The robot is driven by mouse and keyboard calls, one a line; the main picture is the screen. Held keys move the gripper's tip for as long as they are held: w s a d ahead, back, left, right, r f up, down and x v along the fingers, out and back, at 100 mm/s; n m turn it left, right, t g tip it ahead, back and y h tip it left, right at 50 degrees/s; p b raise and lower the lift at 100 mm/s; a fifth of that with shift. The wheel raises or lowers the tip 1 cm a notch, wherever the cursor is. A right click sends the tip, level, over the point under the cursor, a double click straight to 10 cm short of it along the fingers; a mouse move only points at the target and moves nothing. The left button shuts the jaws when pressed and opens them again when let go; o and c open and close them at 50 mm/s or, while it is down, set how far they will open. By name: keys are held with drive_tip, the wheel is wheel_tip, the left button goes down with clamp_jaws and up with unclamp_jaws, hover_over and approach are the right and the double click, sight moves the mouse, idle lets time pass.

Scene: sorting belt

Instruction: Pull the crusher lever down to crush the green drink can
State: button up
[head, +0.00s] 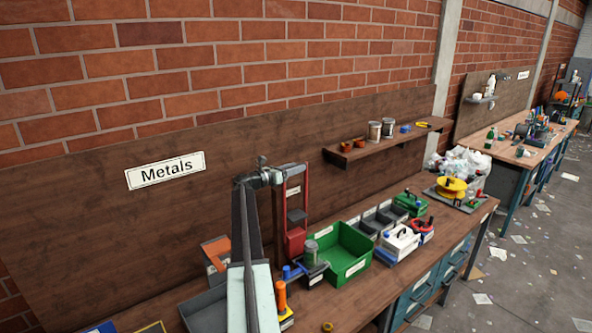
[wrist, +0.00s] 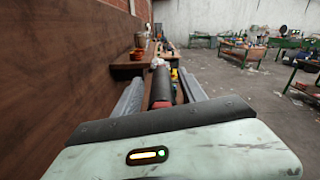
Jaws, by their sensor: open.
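The crusher (head: 293,215) is a tall red frame with a dark block inside, standing against the wooden back board. A grey, rod-like part lies at its top left, beside the end of my arm. In the wrist view a dark round bar with a red end (wrist: 161,86) lies between my fingers, probably the lever's grip. My gripper (wrist: 160,88) is open, with one grey finger on each side of the bar; contact cannot be told. A greyish-green can (head: 311,253) stands upright at the crusher's foot, left of the green bin. Whether it is the green drink can is unclear.
A green bin (head: 345,252) stands right of the crusher, with grey trays (head: 378,219) and a white caddy (head: 400,243) beyond. A wall shelf (head: 385,140) holds cans and small pots. An orange-handled tool (head: 281,297) stands near my arm.

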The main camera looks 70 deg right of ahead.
clamp_jaws()
idle(1.4)
